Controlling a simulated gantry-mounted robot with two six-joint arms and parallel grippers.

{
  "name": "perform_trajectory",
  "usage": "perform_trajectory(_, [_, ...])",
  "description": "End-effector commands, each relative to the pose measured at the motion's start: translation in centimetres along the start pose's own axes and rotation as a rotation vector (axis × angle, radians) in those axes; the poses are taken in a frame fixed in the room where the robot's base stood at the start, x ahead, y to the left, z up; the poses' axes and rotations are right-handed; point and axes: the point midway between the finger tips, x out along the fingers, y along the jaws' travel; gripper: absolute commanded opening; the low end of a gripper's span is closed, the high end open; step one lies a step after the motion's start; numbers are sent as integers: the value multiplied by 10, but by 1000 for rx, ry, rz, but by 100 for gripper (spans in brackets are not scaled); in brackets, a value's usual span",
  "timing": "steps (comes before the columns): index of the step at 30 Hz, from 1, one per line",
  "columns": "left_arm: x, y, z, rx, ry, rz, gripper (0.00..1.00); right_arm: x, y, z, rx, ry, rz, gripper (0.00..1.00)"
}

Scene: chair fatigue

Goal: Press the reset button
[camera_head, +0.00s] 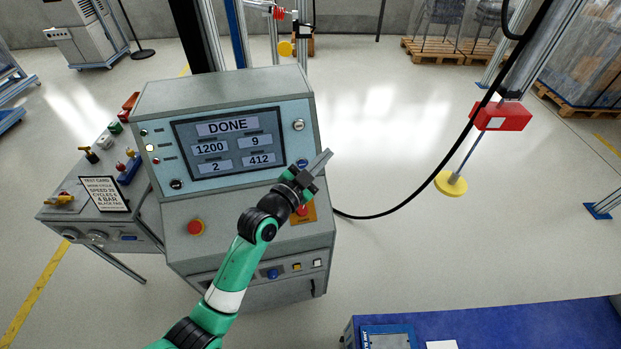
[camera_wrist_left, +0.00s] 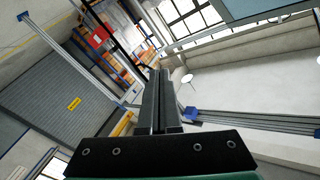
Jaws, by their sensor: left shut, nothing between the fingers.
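The grey control console (camera_head: 180,95) stands in the middle of the head view. Its screen (camera_head: 228,139) reads DONE, with 1200, 9, 2 and 412 below. No button label saying reset is readable. A blue button (camera_head: 302,163) is on the panel right of the screen, close to my gripper in the picture. Another blue button (camera_head: 272,273) is on the lower front. My left gripper (camera_head: 324,160) is shut and empty in front of the console's right side, fingers pointing up and right. The left wrist view also shows its closed fingers (camera_wrist_left: 158,92). My right gripper is not in view.
A red mushroom button (camera_head: 195,227) is on the sloped front. A red button (camera_head: 302,210) on an orange plate sits partly behind my arm. A side table (camera_head: 140,230) with a test card (camera_head: 101,194) stands at left. A black cable runs right; open floor lies beyond.

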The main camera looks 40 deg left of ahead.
Motion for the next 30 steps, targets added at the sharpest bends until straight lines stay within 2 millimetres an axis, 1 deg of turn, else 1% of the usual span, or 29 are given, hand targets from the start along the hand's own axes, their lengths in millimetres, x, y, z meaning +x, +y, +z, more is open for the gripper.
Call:
perform_trajectory(1, [-3, 13, 37, -5, -28, 2, 0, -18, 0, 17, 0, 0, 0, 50])
perform_trajectory(2, [-5, 17, 51, -8, -43, 4, 0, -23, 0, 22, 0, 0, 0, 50])
perform_trajectory(3, [-8, 22, 69, -10, -60, 4, 0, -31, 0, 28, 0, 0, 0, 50])
perform_trajectory(6, [-14, 29, 106, -15, -94, -2, 0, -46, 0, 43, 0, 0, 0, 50])
perform_trajectory(9, [-20, 33, 131, -17, -112, -10, 0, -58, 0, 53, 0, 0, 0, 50])
perform_trajectory(12, [-22, 32, 142, -18, -121, -17, 0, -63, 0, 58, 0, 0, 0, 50])
perform_trajectory(24, [-22, 30, 142, -18, -121, -20, 0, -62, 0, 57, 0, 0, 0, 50])
perform_trajectory(26, [-21, 29, 144, -17, -121, -21, 0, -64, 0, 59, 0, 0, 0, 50])
perform_trajectory(30, [-14, 26, 153, -19, -120, -23, 0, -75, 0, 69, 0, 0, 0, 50])
